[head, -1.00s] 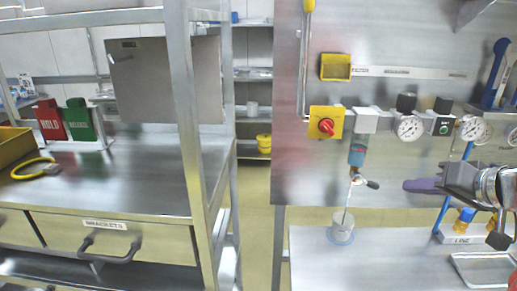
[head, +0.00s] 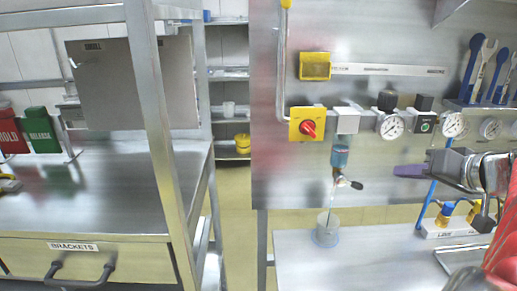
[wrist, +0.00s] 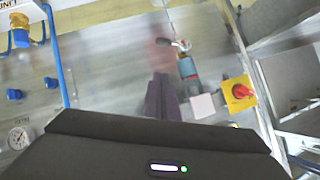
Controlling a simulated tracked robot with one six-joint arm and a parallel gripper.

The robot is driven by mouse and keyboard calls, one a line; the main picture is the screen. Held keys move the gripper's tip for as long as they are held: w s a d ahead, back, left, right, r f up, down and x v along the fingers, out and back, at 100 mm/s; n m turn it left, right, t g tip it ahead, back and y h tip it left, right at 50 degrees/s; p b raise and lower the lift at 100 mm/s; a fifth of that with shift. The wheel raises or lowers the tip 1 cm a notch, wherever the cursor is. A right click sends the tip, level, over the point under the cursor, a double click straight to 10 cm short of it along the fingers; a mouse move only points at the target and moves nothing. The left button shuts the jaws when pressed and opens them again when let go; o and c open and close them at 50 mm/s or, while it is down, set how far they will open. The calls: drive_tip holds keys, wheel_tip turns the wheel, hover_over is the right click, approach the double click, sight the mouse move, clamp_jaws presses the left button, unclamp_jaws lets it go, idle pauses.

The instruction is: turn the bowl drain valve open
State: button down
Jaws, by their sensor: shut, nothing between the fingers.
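The drain valve (head: 346,182) sits under the blue filter bowl (head: 340,157) on the steel panel, with a small dark-tipped lever pointing right. In the wrist view the valve (wrist: 181,44) shows beyond the bowl (wrist: 186,67), its lever partly blurred. My gripper (head: 398,171) has purple fingers, shut and empty. In the head view it is to the right of the valve and slightly higher in the picture, with a visible gap. In the wrist view the fingers (wrist: 160,97) are beside the bowl, apart from the lever.
A clear cup (head: 327,230) stands on the bench below the valve, with a thin line running down to it. A yellow plate with a red knob (head: 307,124) and gauges (head: 391,126) flank the bowl. A blue hose (head: 427,203) and tray (head: 462,258) lie right.

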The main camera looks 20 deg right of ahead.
drive_tip(key=s+a+f+x, duration=0.1)
drive_tip(key=f+x, duration=0.1)
drive_tip(key=x, duration=1)
drive_tip(key=shift+a+f, duration=0.25)
